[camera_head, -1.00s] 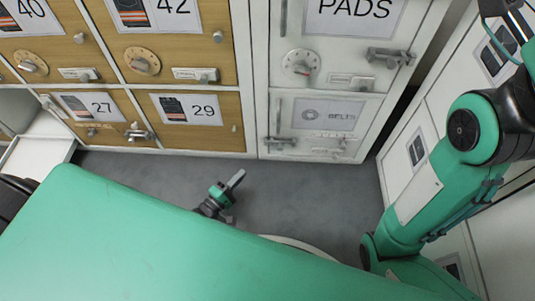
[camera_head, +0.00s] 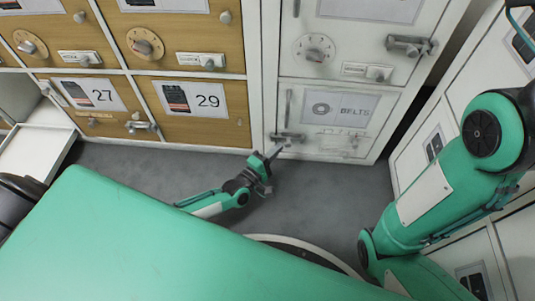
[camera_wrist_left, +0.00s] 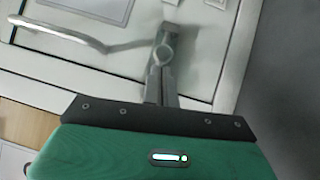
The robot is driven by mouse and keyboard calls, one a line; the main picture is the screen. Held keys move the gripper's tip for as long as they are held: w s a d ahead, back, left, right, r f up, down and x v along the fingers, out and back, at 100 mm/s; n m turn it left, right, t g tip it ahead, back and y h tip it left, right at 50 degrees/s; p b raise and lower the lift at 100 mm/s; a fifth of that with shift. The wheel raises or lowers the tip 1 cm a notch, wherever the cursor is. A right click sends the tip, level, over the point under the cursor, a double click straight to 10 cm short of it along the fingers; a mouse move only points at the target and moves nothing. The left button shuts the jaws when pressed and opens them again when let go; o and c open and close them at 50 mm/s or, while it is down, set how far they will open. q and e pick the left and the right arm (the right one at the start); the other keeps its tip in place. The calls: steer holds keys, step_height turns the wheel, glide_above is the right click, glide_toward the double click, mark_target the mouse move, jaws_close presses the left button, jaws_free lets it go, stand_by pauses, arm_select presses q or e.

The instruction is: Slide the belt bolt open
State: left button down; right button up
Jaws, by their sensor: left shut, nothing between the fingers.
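The white BELTS locker door (camera_head: 372,108) is at the bottom of the white column in the head view and looks closed. Its grey belt bolt (camera_head: 288,137) sits at the door's left edge, low down. My left gripper (camera_head: 277,150) is shut and empty, its fingertips right at the bolt from below. In the left wrist view, the shut fingers (camera_wrist_left: 161,84) point at the bolt's round knob (camera_wrist_left: 165,54); whether they touch it I cannot tell. The fingertips partly hide the bolt. My right arm shows at the right, but its gripper is out of view.
Wooden lockers 27 (camera_head: 90,97) and 29 (camera_head: 203,107) stand to the left. A bar handle (camera_head: 289,107) rises above the bolt; it also shows in the left wrist view (camera_wrist_left: 58,30). White lockers (camera_head: 425,150) stand at the right. Grey floor (camera_head: 320,205) is clear below.

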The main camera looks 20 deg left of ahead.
stand_by(0.3)
arm_select(q)
steer(key=shift+w+d, duration=0.15)
steer(key=shift+d, duration=0.45)
steer(key=shift+w+d, duration=0.15)
steer(key=shift+d, duration=0.65)
